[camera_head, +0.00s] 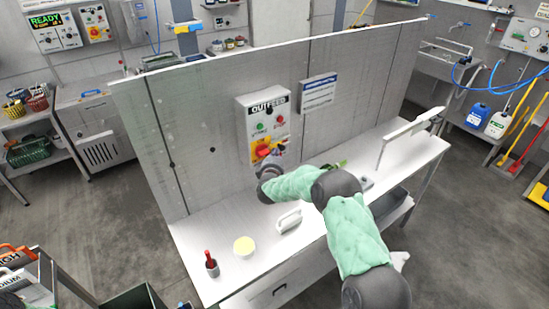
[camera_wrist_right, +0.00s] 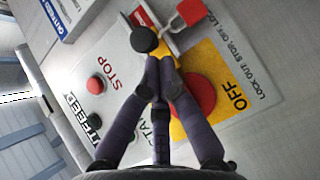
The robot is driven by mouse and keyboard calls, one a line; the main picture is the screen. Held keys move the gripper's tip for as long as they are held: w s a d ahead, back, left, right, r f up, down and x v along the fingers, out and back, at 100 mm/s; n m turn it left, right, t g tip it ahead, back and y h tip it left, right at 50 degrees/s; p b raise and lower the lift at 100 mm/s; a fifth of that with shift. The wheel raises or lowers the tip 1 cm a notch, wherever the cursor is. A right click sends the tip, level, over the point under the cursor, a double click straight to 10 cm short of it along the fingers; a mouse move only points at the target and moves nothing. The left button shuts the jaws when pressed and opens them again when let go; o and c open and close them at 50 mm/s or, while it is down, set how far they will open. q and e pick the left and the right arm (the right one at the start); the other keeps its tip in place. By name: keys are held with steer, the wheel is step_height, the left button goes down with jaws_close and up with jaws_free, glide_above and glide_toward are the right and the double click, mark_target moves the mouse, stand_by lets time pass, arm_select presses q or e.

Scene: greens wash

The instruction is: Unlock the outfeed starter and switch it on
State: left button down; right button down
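The outfeed starter (camera_head: 243,122) is a light grey box on the upright panel, with a green and a red button and a red and yellow switch (camera_head: 259,150). In the right wrist view, the red rotary switch (camera_wrist_right: 200,94) sits on a yellow plate marked OFF. A red padlock (camera_wrist_right: 190,13) is beside the plate's edge. A black round knob (camera_wrist_right: 144,40) is just beyond my fingertips. My right gripper (camera_wrist_right: 160,62) is at the starter's face, fingertips together; I see nothing clearly held. It hides part of the plate. My left gripper is not in view.
A sign (camera_head: 318,92) is right of the starter. A raised white bar (camera_head: 412,124) stands at the bench's right end.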

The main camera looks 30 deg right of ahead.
mark_target(284, 149)
stand_by(0.3)
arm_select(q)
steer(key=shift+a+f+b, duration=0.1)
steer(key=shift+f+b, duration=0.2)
arm_select(e)
steer(key=d, duration=0.4)
steer(key=shift+w+d+r, duration=0.1)
steer(key=shift+w+d, duration=0.05)
steer(key=shift+d, duration=0.05)
